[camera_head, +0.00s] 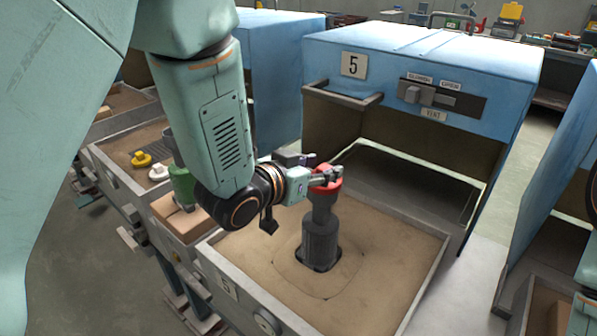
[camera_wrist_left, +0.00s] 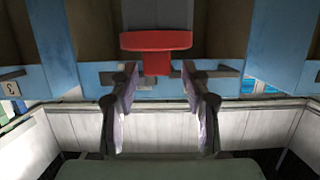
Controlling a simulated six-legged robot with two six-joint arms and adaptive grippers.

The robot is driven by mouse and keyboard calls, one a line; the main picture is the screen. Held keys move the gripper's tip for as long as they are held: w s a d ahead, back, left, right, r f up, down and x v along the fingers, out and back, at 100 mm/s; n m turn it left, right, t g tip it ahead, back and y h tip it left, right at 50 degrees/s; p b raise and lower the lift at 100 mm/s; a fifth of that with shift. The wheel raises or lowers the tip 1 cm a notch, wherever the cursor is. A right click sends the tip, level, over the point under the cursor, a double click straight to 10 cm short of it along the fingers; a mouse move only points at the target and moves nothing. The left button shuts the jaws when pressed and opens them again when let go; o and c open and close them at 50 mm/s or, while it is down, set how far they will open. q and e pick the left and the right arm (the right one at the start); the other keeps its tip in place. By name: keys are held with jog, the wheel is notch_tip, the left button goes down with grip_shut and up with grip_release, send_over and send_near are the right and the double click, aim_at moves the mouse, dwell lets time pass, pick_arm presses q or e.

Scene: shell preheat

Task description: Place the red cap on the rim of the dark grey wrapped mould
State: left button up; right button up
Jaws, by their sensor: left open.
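The dark grey wrapped mould (camera_head: 320,243) stands upright in the sand-filled box in front of cabinet 5. The red cap (camera_head: 322,187) is at its top and looks seated on the rim, though my gripper partly covers it. My left gripper (camera_head: 330,175) is at the cap, coming from the left. In the left wrist view, which looks upside down, the cap (camera_wrist_left: 156,41) shows a wide disc and a narrow knob. My open left gripper (camera_wrist_left: 160,82) has its fingers either side of the knob, with visible gaps. My right gripper is not in view.
The sand box (camera_head: 425,285) has a raised metal rim. The blue cabinet (camera_head: 420,65) stands open behind it, with a projecting handle (camera_head: 343,93).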

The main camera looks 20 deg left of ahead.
pick_arm(q)
jog(key=p+v, duration=0.4)
jog(key=v, duration=0.6)
jog(key=shift+s+r, duration=0.1)
jog(key=shift+s, duration=0.05)
jog(key=s+a+f+n+g+y, duration=0.2)
jog(key=s+f+g, duration=0.3)
jog(key=f, duration=0.6)
jog(key=s+a+f+n+g+y, duration=0.1)
jog(key=s+a+f+g+y, duration=0.15)
jog(key=s+f, duration=0.65)
jog(key=s+a+f+n+g, duration=0.1)
jog(key=s+f+g, duration=0.5)
jog(key=s, duration=0.8)
notch_tip(320, 180, down, 3)
jog(key=shift+s+a+f+n+y, duration=0.2)
jog(key=shift+s+a+n+y, duration=0.2)
jog(key=shift+a, duration=0.2)
